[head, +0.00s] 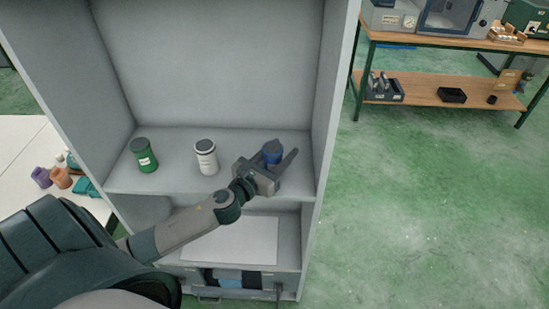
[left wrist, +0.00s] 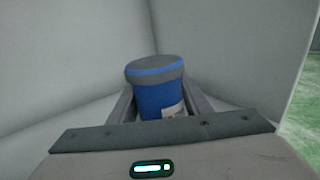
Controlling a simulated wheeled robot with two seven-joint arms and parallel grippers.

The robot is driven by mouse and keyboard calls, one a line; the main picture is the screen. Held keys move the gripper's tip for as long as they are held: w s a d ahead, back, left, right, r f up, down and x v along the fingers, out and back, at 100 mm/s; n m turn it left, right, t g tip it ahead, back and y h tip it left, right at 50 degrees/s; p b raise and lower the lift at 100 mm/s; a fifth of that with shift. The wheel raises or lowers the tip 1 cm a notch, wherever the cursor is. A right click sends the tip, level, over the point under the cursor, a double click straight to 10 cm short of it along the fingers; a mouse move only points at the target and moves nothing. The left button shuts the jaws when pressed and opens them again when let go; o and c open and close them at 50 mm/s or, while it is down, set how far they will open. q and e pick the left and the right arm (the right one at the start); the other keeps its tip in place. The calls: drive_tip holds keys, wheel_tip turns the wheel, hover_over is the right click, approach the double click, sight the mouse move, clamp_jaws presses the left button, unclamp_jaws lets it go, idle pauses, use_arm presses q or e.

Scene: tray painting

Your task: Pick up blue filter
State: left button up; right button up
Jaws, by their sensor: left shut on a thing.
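The blue filter (head: 272,150) stands on the upper shelf at its right side, partly hidden behind my left gripper (head: 276,163) in the head view. In the left wrist view the blue filter (left wrist: 158,92) has a grey lid with a blue band and a white label. It sits between the two fingers of my left gripper (left wrist: 160,104), which are shut on it. It leans slightly in that view. I cannot tell whether its base touches the shelf. My right gripper is not in view.
A green canister (head: 144,156) and a white canister (head: 206,158) stand to the left on the same shelf (head: 170,180). The cabinet's right wall (head: 325,110) is close to my left gripper. A lower compartment holds a white panel (head: 235,240). A wooden workbench (head: 440,90) stands back right.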

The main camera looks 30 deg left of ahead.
use_arm(q)
drive_tip(key=shift+r, duration=0.15)
wheel_tip(320, 180, up, 10)
idle(0.6)
idle(0.4)
